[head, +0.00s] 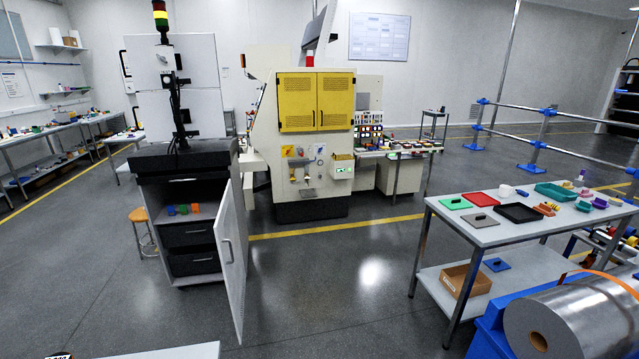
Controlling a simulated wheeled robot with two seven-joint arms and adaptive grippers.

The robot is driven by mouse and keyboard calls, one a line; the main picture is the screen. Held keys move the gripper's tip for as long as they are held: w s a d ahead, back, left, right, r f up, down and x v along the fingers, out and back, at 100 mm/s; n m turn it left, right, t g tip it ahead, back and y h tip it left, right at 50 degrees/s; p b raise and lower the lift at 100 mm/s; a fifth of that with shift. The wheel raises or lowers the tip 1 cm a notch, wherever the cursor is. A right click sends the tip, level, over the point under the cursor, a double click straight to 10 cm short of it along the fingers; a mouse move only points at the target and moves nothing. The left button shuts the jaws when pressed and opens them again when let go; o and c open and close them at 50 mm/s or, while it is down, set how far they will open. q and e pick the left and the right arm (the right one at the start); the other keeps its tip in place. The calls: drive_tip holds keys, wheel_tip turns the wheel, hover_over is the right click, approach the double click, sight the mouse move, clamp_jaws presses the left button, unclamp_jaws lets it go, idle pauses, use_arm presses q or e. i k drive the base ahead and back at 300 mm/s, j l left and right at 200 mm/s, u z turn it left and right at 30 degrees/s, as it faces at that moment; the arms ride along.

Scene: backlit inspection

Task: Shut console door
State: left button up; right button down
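The door stands wide open, swung out toward me. Inside the console, a shelf holds small blue, green and orange items (183,209) above two dark drawers (192,250). I make out neither of my grippers in the head view.
An orange stool (139,214) stands left of the console. A yellow-doored machine (315,105) stands behind it to the right. A table (490,233) with trays and a large grey roll (570,320) are at the right. The floor between door and table is clear.

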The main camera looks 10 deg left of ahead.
sight(226, 228)
drive_tip(key=i+l+u, duration=0.1)
drive_tip(key=i+u, duration=0.15)
drive_tip(key=u, duration=0.2)
drive_tip(key=i+l+u, duration=0.15)
drive_tip(key=u, duration=0.3)
drive_tip(key=i+l+u, duration=0.35)
